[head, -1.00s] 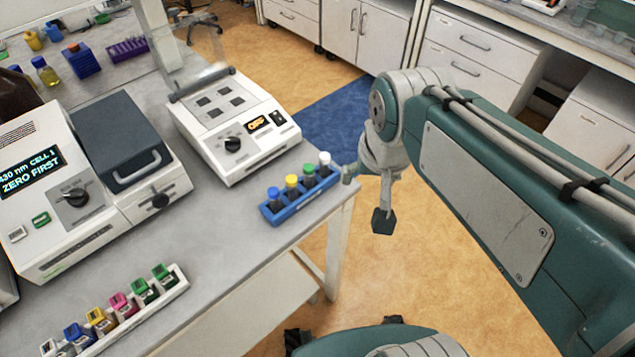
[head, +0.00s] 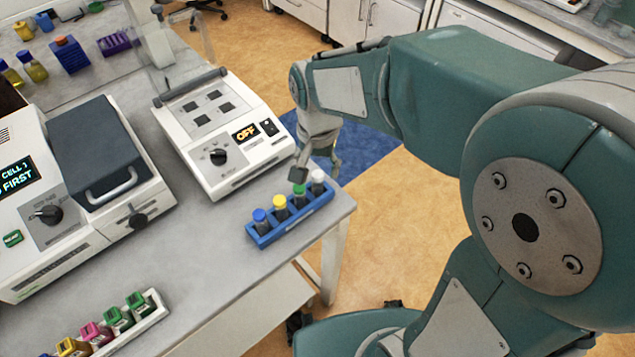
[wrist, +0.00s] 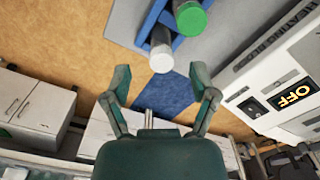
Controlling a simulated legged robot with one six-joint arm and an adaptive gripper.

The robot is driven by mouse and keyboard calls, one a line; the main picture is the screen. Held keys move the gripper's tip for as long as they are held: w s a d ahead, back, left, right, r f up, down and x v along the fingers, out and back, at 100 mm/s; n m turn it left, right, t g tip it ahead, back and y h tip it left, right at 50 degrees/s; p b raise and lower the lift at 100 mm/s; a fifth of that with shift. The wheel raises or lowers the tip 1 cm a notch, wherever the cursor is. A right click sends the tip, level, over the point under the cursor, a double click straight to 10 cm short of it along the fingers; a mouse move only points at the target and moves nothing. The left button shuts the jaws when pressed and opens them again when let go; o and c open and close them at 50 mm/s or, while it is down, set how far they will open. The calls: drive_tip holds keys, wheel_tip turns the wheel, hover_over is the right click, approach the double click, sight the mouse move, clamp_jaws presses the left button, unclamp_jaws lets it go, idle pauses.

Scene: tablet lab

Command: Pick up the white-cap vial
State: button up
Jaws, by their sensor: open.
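The white-cap vial (head: 318,183) stands in the end slot of a blue rack (head: 262,240) near the bench's right edge. Green-cap (head: 299,196), yellow-cap (head: 280,207) and blue-cap (head: 261,222) vials stand in a row beside it. My gripper (head: 318,172) is at the white-cap end of the rack, partly covering that end in the head view. In the wrist view, my gripper (wrist: 163,82) is open and empty, its two fingers apart. The white cap (wrist: 161,63) shows just beyond the fingertips, between their lines, with the green cap (wrist: 190,19) farther up.
A white instrument reading OFF (head: 220,150) stands behind the rack, close to my gripper. A larger instrument (head: 75,200) and a strip of coloured blocks (head: 115,325) are to the left. The bench edge (head: 300,245) drops to open floor on the right.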

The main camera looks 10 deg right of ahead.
sight(317, 174)
drive_tip(key=f, duration=0.5)
drive_tip(key=shift+w+a+f, duration=0.15)
drive_tip(key=shift+w+f, duration=0.05)
drive_tip(key=shift+f, duration=0.05)
clamp_jaws()
